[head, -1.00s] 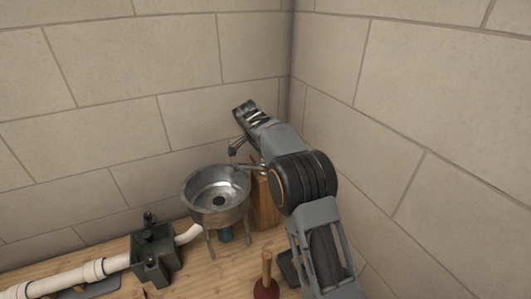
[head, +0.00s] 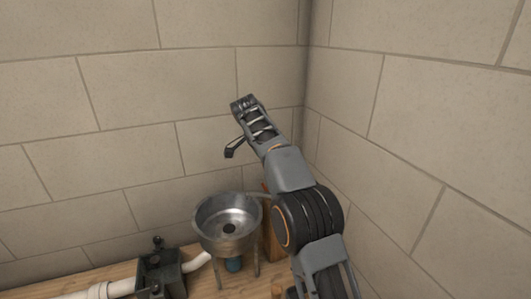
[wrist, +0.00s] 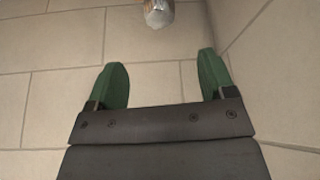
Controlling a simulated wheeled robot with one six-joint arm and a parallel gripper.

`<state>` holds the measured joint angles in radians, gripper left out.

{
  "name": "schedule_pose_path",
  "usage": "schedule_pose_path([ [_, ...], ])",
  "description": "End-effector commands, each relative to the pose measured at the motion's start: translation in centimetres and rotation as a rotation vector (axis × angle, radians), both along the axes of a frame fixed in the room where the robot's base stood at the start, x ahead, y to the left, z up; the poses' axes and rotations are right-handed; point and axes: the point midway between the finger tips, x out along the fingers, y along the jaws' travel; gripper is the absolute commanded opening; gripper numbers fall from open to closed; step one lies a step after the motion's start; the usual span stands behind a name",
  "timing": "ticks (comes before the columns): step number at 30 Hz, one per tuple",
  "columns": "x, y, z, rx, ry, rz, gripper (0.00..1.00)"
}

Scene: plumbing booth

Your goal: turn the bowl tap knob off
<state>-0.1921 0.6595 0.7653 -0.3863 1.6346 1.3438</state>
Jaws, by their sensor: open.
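The metal bowl (head: 228,222) stands on legs on the bench, low in the head view. A short grey spout (head: 254,194) reaches over its right rim; my arm hides what lies behind it. I cannot make out the tap knob for sure in the head view. My gripper (head: 243,104) is raised well above the bowl, in front of the wall. In the wrist view my gripper (wrist: 163,76) shows two green fingers spread apart with nothing between them. A rounded metallic piece (wrist: 158,14) with an orange-brown part is cut off at the top edge, beyond the fingertips; I cannot tell what it is.
A wooden block (head: 271,238) stands right of the bowl, partly behind my arm. A dark vise (head: 158,272) and white pipe (head: 120,288) are at lower left. Block walls (head: 420,110) meet in a corner behind and right of my arm.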

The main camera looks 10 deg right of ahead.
Motion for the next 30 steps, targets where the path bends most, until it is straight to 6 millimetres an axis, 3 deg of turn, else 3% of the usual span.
schedule_pose_path([
  [6, -0.2, 0.6, 1.4, 0.0, 0.0, 0.0, 0.76],
  [18, -0.3, 0.6, 1.5, -0.001, 0.002, 0.005, 0.76],
  [23, 0.3, 0.7, 1.6, -0.01, 0.011, 0.113, 0.76],
  [25, 0.8, 1.1, 0.4, -0.014, 0.037, 0.223, 0.76],
  [27, 1.0, 1.6, -2.5, -0.012, 0.106, 0.366, 0.76],
  [30, -0.1, 1.9, -4.5, 0.0, 0.167, 0.554, 0.76],
])
